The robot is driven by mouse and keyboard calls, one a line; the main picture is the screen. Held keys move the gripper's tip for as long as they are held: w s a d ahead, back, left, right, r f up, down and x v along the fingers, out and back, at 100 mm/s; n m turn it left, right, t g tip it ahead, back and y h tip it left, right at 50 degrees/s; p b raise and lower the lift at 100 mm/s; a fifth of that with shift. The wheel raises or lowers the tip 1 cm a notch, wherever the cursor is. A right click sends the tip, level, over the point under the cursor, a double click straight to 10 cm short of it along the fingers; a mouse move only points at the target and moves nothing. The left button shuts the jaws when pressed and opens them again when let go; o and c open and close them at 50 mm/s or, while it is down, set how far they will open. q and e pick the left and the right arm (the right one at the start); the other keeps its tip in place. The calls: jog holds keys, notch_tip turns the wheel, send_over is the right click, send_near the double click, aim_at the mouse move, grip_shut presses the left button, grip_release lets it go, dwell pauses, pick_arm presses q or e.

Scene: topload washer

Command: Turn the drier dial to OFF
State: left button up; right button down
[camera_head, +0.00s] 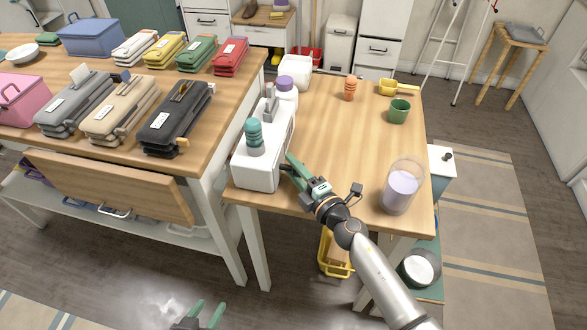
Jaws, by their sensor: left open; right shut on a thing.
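A white box-like unit (250,172) stands at the near left of the wooden table, with a teal ribbed piece (254,134) and a grey piece (270,104) on top. I cannot make out a dial or an OFF mark. My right gripper (288,166) reaches in from the lower right to the right side of this unit. It is shut on a small dark part there, mostly hidden by the fingers. My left gripper (207,309) is open and empty at the bottom edge of the view, low in front of the tables and apart from the unit.
A clear cup with pale lilac contents (401,186) stands right of my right arm. A green mug (399,111), an orange ribbed piece (350,88) and a yellow pan (391,88) are farther back. Several coloured cases crowd the left table. The right table's middle is free.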

jog(key=shift+f+b, duration=0.25)
jog(key=shift+b, duration=0.75)
jog(key=shift+r+n+t+b, duration=0.25)
jog(key=shift+n+t+b, duration=0.15)
jog(key=shift+b, duration=0.05)
jog(key=shift+c, duration=2.2)
grip_release()
